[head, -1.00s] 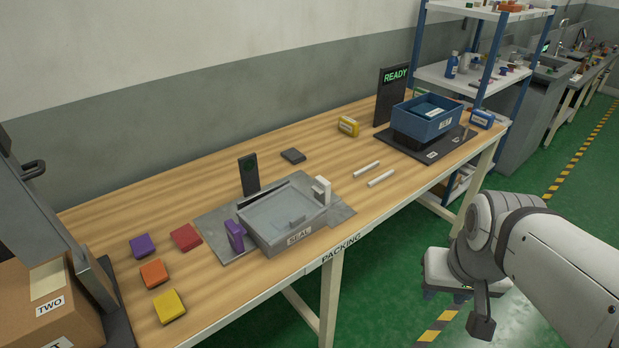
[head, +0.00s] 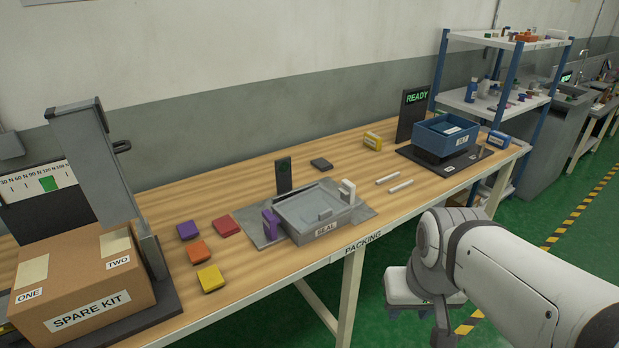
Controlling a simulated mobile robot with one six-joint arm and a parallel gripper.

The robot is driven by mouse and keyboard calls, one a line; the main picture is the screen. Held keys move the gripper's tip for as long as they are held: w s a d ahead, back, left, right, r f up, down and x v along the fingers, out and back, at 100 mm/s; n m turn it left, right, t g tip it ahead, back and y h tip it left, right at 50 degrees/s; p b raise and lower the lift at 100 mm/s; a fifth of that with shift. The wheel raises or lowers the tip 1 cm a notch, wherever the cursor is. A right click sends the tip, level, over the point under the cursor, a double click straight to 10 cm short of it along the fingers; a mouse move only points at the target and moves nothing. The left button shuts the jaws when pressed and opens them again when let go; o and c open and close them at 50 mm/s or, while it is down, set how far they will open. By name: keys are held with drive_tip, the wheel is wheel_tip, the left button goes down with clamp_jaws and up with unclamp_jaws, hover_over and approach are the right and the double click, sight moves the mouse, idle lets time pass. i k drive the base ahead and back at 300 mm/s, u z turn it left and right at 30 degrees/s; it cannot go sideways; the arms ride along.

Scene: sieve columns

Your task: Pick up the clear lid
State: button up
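A grey box marked SEAL (head: 326,229) sits on a grey plate on the table. A flat, see-through-looking panel with a small raised handle (head: 325,214) covers its top; it looks like the clear lid, though its edges are hard to make out. A purple upright block (head: 270,224) stands at the box's left, and a white upright piece (head: 348,188) at its back right corner. My arm is at the lower right, over the floor and apart from the lid. What appears to be my gripper (head: 409,312) hangs below it, too small and partly hidden to read its fingers.
A SPARE KIT carton (head: 85,290) stands at the left. Purple, orange, red and yellow blocks (head: 210,278) lie left of the plate. A dark upright panel (head: 283,176) stands behind the box. Two white rods (head: 400,187) and a blue bin (head: 447,133) are to the right.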

sight(306, 211)
drive_tip(key=i, duration=1)
drive_tip(key=u, duration=0.05)
